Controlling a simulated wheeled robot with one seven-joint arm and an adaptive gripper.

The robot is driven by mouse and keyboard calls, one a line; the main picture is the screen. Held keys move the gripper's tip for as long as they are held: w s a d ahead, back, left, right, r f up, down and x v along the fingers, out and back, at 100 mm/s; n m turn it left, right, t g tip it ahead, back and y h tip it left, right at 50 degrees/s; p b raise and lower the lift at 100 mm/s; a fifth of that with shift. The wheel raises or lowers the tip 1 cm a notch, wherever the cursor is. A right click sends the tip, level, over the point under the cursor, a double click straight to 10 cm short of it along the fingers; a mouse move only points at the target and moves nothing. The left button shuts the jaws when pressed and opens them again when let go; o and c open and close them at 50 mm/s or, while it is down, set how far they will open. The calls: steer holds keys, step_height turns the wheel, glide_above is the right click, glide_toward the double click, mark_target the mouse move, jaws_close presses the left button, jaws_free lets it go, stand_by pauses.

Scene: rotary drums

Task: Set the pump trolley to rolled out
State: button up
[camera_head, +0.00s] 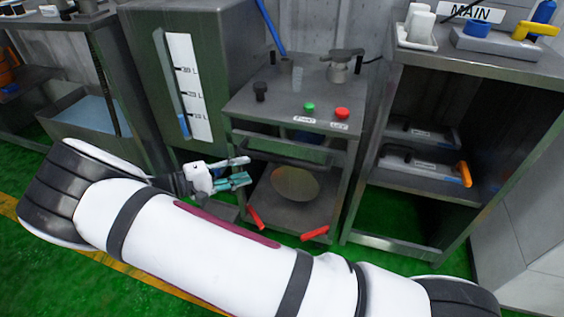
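The pump trolley looks to be the grey metal cart (262,118) between the tank and the shelf unit. A metal pump-like device (342,66), a green button (309,106) and a red button (342,113) are on its top. A dark bar (287,157) runs across its front below the top. Two red pedals, one at left (257,218) and one at right (314,233), stick out low at its front. My gripper (247,170) is at the cart's front left, near the bar's left end. Its fingers are apart with nothing seen between them. Contact with the bar cannot be told.
A grey tank (215,45) with a level scale stands left of the cart. A grey shelf unit (455,62) with trays and an orange handle (465,174) stands close at right. My arm crosses the foreground and hides much of the green floor (385,250).

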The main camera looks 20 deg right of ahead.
mark_target(277, 162)
steer(key=b+x, duration=0.3)
steer(key=x, duration=1)
steer(key=shift+s, duration=0.1)
steer(key=shift+c, duration=0.6)
jaws_close()
